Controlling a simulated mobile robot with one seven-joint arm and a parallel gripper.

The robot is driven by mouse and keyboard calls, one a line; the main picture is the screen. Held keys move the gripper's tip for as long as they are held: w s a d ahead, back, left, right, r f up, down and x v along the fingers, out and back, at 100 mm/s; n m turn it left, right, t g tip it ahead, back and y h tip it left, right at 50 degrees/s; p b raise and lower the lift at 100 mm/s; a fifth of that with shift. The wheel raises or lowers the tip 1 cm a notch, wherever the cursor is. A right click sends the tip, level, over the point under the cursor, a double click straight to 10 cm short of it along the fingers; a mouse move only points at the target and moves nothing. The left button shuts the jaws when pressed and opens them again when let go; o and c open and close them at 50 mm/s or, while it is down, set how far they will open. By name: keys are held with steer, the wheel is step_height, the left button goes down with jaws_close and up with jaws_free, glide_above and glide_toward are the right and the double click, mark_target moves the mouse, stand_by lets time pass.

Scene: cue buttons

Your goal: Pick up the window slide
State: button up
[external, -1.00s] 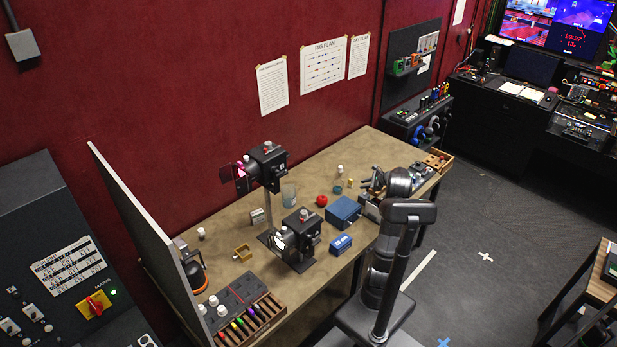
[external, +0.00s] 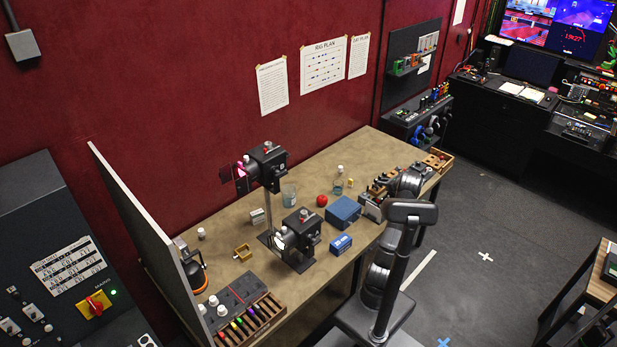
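I cannot make out which small piece is the window slide. A row of small brown-topped upright pieces (external: 379,188), possibly slides in a holder, stands at the right part of the workbench. My gripper's fingers are hidden behind the wrist or too small to see. I cannot tell whether they hold anything.
A wooden rack (external: 250,320) lies front left.

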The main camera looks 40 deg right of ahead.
mark_target(376, 180)
steer(key=x, duration=0.4)
steer(key=shift+w+r, duration=0.1)
steer(key=shift+w, duration=0.4)
steer(key=shift+c, duration=0.3)
jaws_close()
